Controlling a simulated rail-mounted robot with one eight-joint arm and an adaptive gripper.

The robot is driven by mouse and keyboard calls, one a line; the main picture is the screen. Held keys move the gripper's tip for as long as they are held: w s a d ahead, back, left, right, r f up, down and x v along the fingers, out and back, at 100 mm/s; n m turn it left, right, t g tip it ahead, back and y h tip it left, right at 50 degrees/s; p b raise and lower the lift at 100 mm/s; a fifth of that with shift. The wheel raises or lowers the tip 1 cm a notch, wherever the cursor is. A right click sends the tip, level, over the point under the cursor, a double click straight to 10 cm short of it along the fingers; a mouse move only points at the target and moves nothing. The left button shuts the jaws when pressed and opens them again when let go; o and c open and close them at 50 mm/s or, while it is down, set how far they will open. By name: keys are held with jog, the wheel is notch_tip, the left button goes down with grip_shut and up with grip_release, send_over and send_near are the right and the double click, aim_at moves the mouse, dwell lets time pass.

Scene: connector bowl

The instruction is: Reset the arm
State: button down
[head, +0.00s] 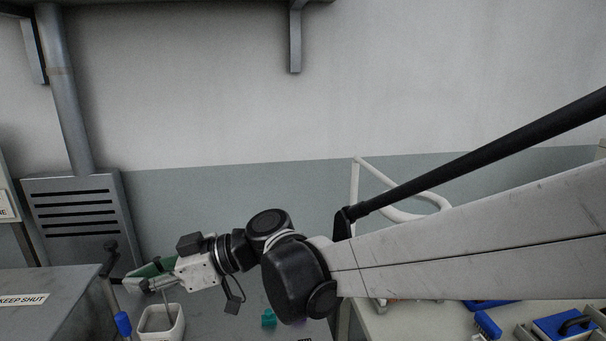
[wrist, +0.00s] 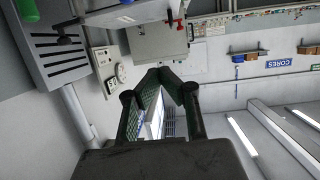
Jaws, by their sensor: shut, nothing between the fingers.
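My gripper (head: 132,284) is at the lower left of the head view, at the end of my outstretched arm. It is held sideways, its fingers pointing left, just above and left of a white square container (head: 178,322). In the wrist view my gripper (wrist: 162,74) shows two dark green fingers that meet at their tips, with nothing between them. The inside of the container is mostly hidden from here.
A teal part (head: 268,318) lies right of the container. A grey metal box (head: 50,300) labelled "KEEP SHUT" stands at the left, with a blue-handled item (head: 123,323) beside it. Blue items (head: 488,325) lie on the right bench (head: 400,322). The wall area above my arm is clear.

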jog(key=s+d+f+m+t+h+b, duration=0.2)
jog(key=d+f+m+h, duration=0.3)
jog(key=d, duration=1)
jog(key=s+d+f+m+t+h+b, duration=0.2)
jog(key=d+f+m+t+h+b, duration=0.2)
jog(key=d, duration=1.1)
jog(key=s+d+f+m+t+h+b, duration=0.3)
jog(key=d+f+m, duration=0.6)
jog(key=d, duration=0.7)
jog(key=m+h, duration=0.1)
jog(key=h, duration=0.1)
jog(key=shift+f+h, duration=0.15)
jog(key=shift+h, duration=0.15)
